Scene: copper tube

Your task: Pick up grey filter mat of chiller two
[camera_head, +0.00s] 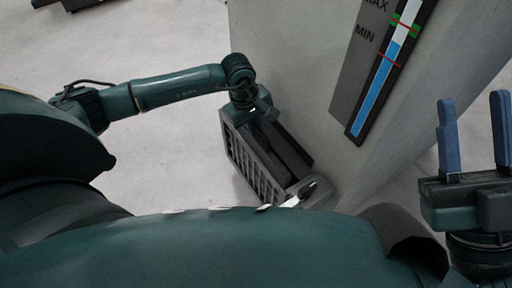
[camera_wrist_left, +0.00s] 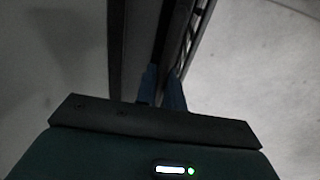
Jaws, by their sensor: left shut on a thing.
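The chiller (camera_head: 300,60) is a large pale cabinet. At its lower left side a dark slatted grille cover (camera_head: 243,163) stands tilted out from an opening. A grey panel, which looks like the filter mat (camera_head: 280,150), lies between the cover and the cabinet. My left gripper (camera_head: 250,108) is at the upper end of the cover and panel. In the left wrist view its blue fingers (camera_wrist_left: 161,85) are shut on a thin dark edge beside the slats (camera_wrist_left: 194,35). This edge appears to be the mat's; its hold is partly hidden. My right gripper (camera_head: 474,135) is open and empty at the right.
A level gauge (camera_head: 380,80) with MIN and MAX marks is on the chiller's face. The pale floor (camera_head: 165,160) is clear left of the chiller. A dark object (camera_head: 68,4) lies at the top left. A small light metallic part (camera_head: 303,192) shows at the cover's lower end.

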